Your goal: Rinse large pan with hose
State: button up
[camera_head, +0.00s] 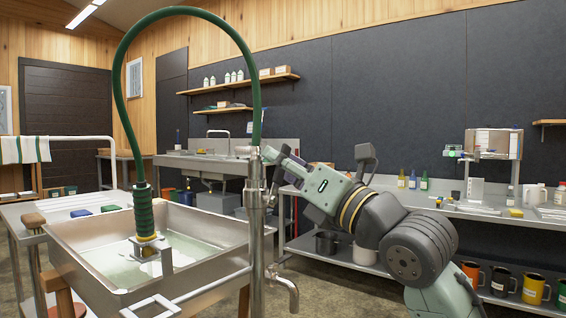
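The large steel pan (82,283) stands at the lower left, with pale, cloudy liquid or residue on its floor. The green hose (187,12) arches from an upright steel pipe (256,215) at the pan's right side. Its dark ribbed grip and nozzle (145,213) hang down over the pan's interior. A metal bracket sits at the nozzle's lower end; whether they are joined is unclear. My gripper (316,155) is right of the pipe with its fingers spread apart, and nothing shows between them. The left finger appears close to the pipe; contact cannot be told.
Brushes and colored sponges (82,212) lie on a side table left of the pan. A spout (288,290) projects from the pipe low down. A steel bench (476,210) with bottles and boxes stands right. A sink (200,162) and wall shelves are behind.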

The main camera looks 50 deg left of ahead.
jog(key=v, duration=0.7)
jog(key=shift+d, duration=0.3)
